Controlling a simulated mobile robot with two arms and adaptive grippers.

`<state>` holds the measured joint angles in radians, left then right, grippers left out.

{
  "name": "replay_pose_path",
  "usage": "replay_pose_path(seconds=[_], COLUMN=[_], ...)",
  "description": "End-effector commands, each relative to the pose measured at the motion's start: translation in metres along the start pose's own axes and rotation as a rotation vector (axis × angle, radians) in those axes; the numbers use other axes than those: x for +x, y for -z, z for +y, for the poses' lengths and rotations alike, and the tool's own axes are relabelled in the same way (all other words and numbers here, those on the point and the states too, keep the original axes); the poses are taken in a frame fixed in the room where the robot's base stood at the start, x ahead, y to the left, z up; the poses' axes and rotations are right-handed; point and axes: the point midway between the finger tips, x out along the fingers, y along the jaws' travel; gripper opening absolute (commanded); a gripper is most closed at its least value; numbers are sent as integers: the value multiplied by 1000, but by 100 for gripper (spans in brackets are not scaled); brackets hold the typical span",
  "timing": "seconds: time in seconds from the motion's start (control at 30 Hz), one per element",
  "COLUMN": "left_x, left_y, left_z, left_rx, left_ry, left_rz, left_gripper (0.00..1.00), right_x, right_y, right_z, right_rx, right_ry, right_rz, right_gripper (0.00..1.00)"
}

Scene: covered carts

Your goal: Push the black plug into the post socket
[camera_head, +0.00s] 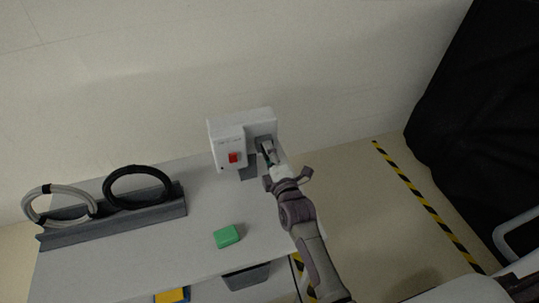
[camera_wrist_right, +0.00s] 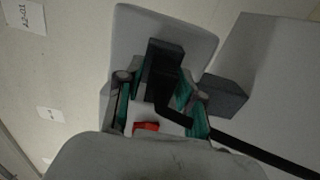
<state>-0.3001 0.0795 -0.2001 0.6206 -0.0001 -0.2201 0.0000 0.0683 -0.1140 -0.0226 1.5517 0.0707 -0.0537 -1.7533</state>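The post socket is a white box (camera_head: 226,133) with a red button (camera_head: 234,157) on its front, at the back edge of the table. My right gripper (camera_head: 266,150) is at the right part of its front face. In the right wrist view, the teal-padded fingers (camera_wrist_right: 160,98) stand on both sides of the black plug (camera_wrist_right: 162,88) and appear shut on it. The plug is in front of a dark block (camera_wrist_right: 166,50) on the white box (camera_wrist_right: 195,35). A black cable (camera_wrist_right: 255,152) runs off to the right. How deep the plug sits is hidden. My left gripper is not in view.
On the grey table (camera_head: 130,258) a dark rack (camera_head: 120,222) holds a white cable coil (camera_head: 32,213) and a black coil (camera_head: 108,187). A green block (camera_head: 227,236) lies near the middle. A black-covered cart (camera_head: 475,120) stands at the right, beyond striped floor tape (camera_head: 425,203).

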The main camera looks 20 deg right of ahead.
Motion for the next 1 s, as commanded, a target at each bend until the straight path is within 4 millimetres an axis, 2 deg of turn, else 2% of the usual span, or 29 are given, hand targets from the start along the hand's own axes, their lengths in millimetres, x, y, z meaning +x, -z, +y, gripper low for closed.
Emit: replay_pose_path(seconds=[0.33, 0.47, 0.57, 0.8, 1.0], left_x=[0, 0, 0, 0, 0], left_y=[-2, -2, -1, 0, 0], left_z=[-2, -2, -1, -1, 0], left_rx=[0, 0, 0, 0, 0], left_ry=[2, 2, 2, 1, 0], left_rz=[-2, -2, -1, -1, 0], left_gripper=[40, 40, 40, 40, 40], right_x=[-1, -10, -26, -79, -110], right_y=[0, 0, 0, 0, 0], right_z=[-1, -2, -2, -2, -2], right_rx=[0, -1, 0, -1, 0], right_ry=[1, 3, 3, 3, 3], right_rz=[0, 0, 0, 0, 0], right_gripper=[52, 52, 52, 52, 52])
